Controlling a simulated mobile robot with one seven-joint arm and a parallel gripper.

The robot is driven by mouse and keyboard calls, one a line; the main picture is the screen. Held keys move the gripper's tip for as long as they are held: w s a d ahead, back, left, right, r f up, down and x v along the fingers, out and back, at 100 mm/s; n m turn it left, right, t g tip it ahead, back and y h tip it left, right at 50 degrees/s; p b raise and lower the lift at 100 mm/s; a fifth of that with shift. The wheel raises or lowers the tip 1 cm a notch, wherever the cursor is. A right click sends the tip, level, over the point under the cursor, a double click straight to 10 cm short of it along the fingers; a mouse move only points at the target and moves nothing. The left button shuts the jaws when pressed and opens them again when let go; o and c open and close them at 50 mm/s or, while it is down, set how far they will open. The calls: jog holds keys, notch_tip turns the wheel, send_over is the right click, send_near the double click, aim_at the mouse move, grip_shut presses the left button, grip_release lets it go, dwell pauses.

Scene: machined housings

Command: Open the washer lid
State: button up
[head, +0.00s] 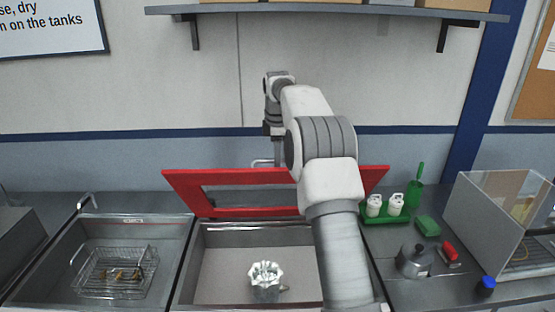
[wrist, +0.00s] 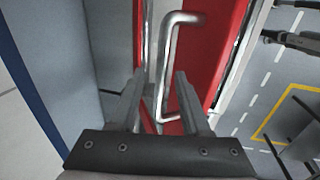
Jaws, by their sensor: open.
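The washer lid is a red frame (head: 190,182) with an open middle. It stands raised along the back edge of the middle tank (head: 185,275), so the tank's inside is uncovered. A bent metal handle (wrist: 165,60) is fixed to the red frame and also shows at the lid's top edge in the head view (head: 262,162). My gripper (wrist: 159,76) is open, with the handle bar between its fingers in the wrist view; I cannot tell whether they touch it. In the head view my arm hides the lid's right part. A shiny machined housing (head: 266,276) sits in the tank.
A left tank holds a wire basket (head: 115,272) with small brass-coloured parts. On the right counter are a green tray (head: 372,218) with white bottles, a green brush (head: 428,226), a metal pot (head: 413,262) and a clear-walled box (head: 490,215). A shelf (head: 330,11) hangs above.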

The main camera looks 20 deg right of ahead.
notch_tip(320, 180, up, 11)
jog(key=s, duration=0.2)
jog(key=shift+a, duration=0.35)
jog(key=shift+s, duration=0.1)
jog(key=shift+c, duration=0.2)
